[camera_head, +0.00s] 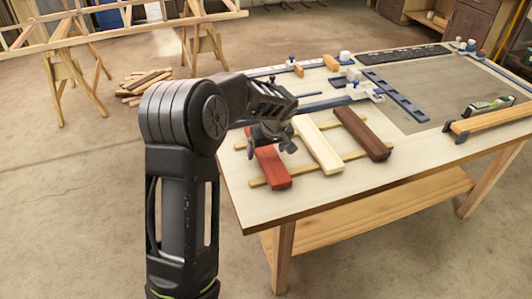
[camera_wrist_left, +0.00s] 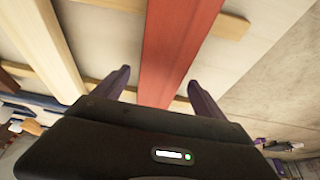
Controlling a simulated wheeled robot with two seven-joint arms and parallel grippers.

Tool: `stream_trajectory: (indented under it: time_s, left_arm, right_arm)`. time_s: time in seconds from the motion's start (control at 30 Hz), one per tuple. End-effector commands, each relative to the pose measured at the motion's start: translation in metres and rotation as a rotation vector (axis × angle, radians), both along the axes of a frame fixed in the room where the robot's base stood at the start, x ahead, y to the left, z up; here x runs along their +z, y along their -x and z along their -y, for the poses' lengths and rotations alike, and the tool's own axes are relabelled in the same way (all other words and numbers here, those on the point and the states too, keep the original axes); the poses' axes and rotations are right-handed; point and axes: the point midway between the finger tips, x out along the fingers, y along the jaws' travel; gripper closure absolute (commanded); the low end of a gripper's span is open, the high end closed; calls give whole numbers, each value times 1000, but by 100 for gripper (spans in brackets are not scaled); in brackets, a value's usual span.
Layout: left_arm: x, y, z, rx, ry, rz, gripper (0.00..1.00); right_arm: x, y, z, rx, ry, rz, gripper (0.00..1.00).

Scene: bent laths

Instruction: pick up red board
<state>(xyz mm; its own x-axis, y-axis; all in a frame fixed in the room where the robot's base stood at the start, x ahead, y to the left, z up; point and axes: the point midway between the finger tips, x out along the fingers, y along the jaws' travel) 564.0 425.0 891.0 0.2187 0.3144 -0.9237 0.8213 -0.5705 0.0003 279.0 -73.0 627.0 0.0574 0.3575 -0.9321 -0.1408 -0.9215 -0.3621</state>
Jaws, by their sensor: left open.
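The red board (camera_head: 271,167) lies at the left of a row of boards on the workbench, across two thin wooden strips. My left gripper (camera_head: 270,137) is over its far end and hides part of it. In the left wrist view the red board (camera_wrist_left: 178,50) runs between the two open fingers (camera_wrist_left: 160,90), with a visible space on each side. I cannot tell how far the fingers reach down beside it. My right gripper is not in view.
A cream board (camera_head: 318,146) and a dark brown board (camera_head: 362,134) lie to the right on the same strips. The workbench (camera_head: 240,190) holds blue clamps and rails (camera_head: 395,97) farther back. A level (camera_head: 488,106) lies at the right. The bench front is clear.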

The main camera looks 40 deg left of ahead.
Motion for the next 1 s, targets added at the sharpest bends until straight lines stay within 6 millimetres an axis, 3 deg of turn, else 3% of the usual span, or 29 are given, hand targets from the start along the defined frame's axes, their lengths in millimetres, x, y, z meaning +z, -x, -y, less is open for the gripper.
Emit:
stream_trajectory:
  time_s: [0.43, 1.0]
  left_arm:
    - [0, 0, 0, 0, 0, 0, 19]
    - [0, 0, 0, 0, 0, 0, 66]
  right_arm:
    - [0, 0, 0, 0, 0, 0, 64]
    - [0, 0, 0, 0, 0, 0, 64]
